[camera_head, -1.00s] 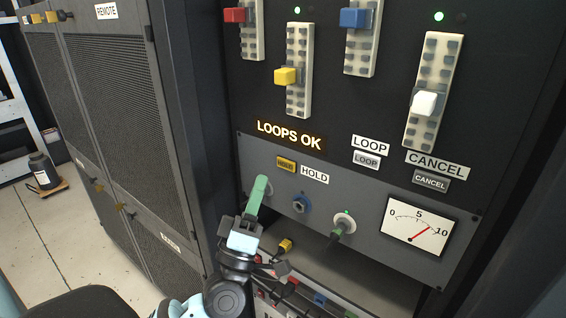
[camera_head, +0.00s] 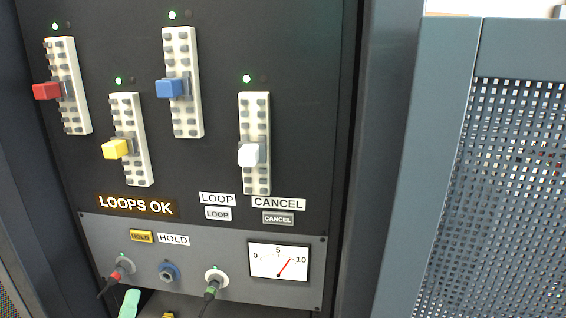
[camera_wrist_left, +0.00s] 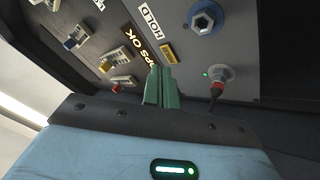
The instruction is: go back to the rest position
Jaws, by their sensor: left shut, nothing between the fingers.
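My left gripper (camera_wrist_left: 160,88) is shut and empty in the left wrist view, its green fingers together in front of the rack panel. In the head view only a green fingertip (camera_head: 130,302) shows at the bottom edge, below the lower panel. The rack panel (camera_head: 300,60) carries red (camera_head: 47,90), yellow (camera_head: 115,149), blue (camera_head: 169,88) and white (camera_head: 248,155) slider knobs. A lit LOOPS OK sign (camera_head: 136,205) sits below them. My right gripper is in neither view.
On the lower panel (camera_head: 110,228), a red-ringed plug (camera_head: 120,270) and a green-ringed plug (camera_head: 212,287) sit in sockets, with an empty blue socket (camera_head: 169,271) between them. A perforated cabinet (camera_head: 510,190) stands at the right.

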